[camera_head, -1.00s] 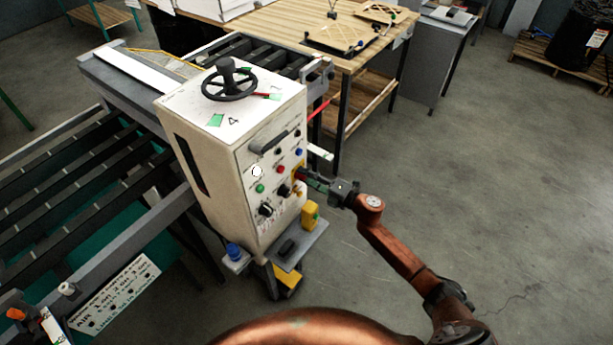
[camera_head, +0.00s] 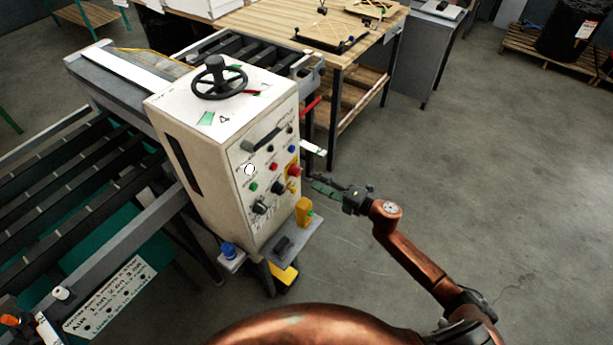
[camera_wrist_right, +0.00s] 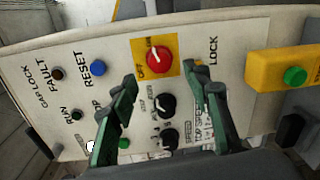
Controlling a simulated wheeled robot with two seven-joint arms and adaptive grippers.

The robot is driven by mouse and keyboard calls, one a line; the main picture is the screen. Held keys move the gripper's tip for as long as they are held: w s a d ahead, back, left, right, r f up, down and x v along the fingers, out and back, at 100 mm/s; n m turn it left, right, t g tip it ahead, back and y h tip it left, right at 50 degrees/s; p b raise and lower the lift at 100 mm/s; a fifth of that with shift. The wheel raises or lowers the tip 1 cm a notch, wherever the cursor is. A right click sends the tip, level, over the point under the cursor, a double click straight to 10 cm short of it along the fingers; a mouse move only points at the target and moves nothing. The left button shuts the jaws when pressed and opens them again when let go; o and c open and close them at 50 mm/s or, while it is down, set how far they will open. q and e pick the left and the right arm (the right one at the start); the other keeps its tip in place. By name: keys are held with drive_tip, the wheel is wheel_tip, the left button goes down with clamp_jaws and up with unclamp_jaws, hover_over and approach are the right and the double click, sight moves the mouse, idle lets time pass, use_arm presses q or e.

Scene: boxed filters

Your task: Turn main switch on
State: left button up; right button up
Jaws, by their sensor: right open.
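The main switch is a red rotary knob (camera_head: 293,170) on a yellow plate, on the right part of the white control cabinet's front panel (camera_head: 262,215). The right wrist view shows the knob (camera_wrist_right: 158,56) at upper centre, with "OFF" lettering at the plate's left. I cannot tell its setting for sure. My right gripper (camera_head: 316,183) is open and empty, a little right of the panel and apart from the knob. In the right wrist view its two green-padded fingers (camera_wrist_right: 160,82) stand apart below the knob. My left gripper is not in view.
The panel also has a blue RESET button (camera_wrist_right: 94,68), black dials (camera_wrist_right: 165,104) and a green button (camera_head: 252,187). A yellow box (camera_head: 304,210) stands on a small shelf by the cabinet. A roller conveyor (camera_head: 85,185) lies left. Floor to the right is clear.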

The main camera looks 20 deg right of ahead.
drive_tip(key=v, duration=0.4)
idle(0.4)
drive_tip(key=s+d+f+m+h, duration=0.1)
drive_tip(key=d+f+m+h, duration=0.3)
drive_tip(key=f, duration=0.6)
drive_tip(key=s+d+f+m+h, duration=0.1)
drive_tip(key=d+f+m+h, duration=0.1)
drive_tip(key=d+f+m, duration=0.7)
drive_tip(key=s+d+f+m+g+h, duration=0.1)
drive_tip(key=s+f+m+g+h, duration=0.1)
drive_tip(key=s+f, duration=0.65)
drive_tip(key=s+d+f+m+g+h, duration=0.15)
drive_tip(key=s+f, duration=0.25)
drive_tip(key=f, duration=0.9)
drive_tip(key=s+a+f+m+g, duration=0.3)
drive_tip(key=s+f, duration=0.5)
drive_tip(key=s, duration=0.6)
drive_tip(key=s+a+f+m+g+h+b, duration=0.1)
drive_tip(key=s+a+f+m+g, duration=0.1)
drive_tip(key=s+f, duration=0.6)
drive_tip(key=s+a+f+m+g, duration=0.3)
drive_tip(key=s+f, duration=0.5)
drive_tip(key=s, duration=1.2)
drive_tip(key=shift+s+a+f+m+g, duration=0.25)
drive_tip(key=shift+a+m+g, duration=0.15)
drive_tip(key=shift+m+g, duration=0.2)
